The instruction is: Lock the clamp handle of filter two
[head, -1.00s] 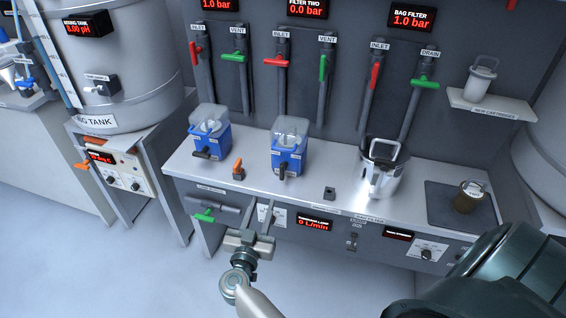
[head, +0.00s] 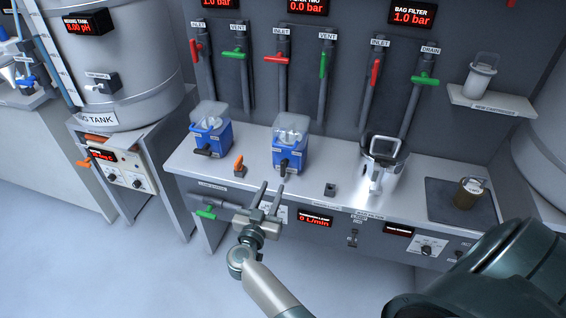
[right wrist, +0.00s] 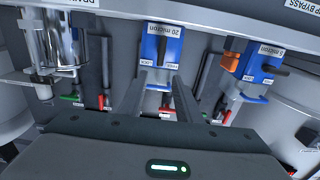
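Filter two is the middle blue housing with a clear top (head: 290,157), on the steel counter. Its black clamp handle (head: 283,169) sticks out at the front, pointing toward me. In the right wrist view the blue housing (right wrist: 161,72) carries a "20 micron" label, its black handle (right wrist: 162,49) and small labels at its lower edge. My right gripper (head: 271,187) is open and empty, just in front of the counter edge, below and short of the handle. Its two fingers (right wrist: 158,84) point toward the filter, apart from the handle. My left gripper is out of view.
A similar blue filter (head: 212,138) stands to the left, with an orange valve handle (head: 239,163) between the two. A steel bag filter (head: 378,177) stands to the right. A green-handled valve (head: 205,214) sits under the counter's front edge, near my right gripper.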

